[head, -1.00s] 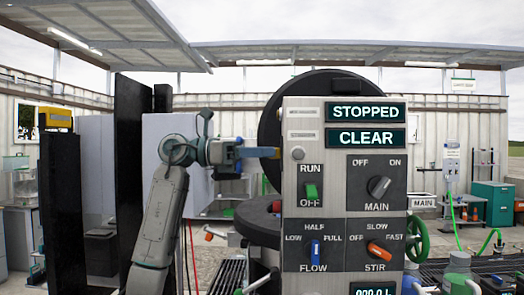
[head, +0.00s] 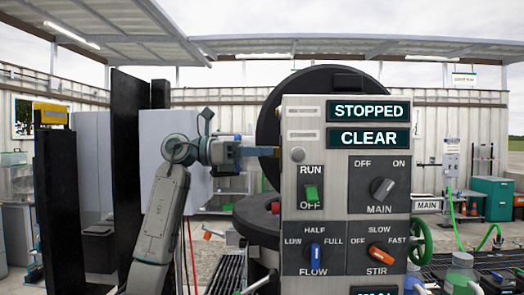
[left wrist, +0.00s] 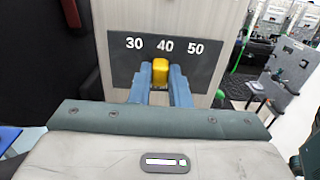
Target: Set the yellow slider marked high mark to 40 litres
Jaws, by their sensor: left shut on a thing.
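The yellow slider (left wrist: 160,71) shows in the left wrist view on a dark scale plate (left wrist: 120,71) with the white figures 30, 40 and 50. The slider sits just under the figure 40, perhaps very slightly left of it. My left gripper (left wrist: 160,82) has its blue fingers on both sides of the slider and is shut on it. In the head view my left gripper (head: 262,151) reaches the left side of the control panel (head: 298,180). The slider is hidden there behind the panel's edge. My right gripper is not in view.
The panel front carries displays reading STOPPED (head: 367,111) and CLEAR (head: 367,138), plus RUN, MAIN, FLOW and STIR controls. A dark round lid (head: 280,115) stands open behind it. Dark upright posts (head: 128,180) stand left of my arm.

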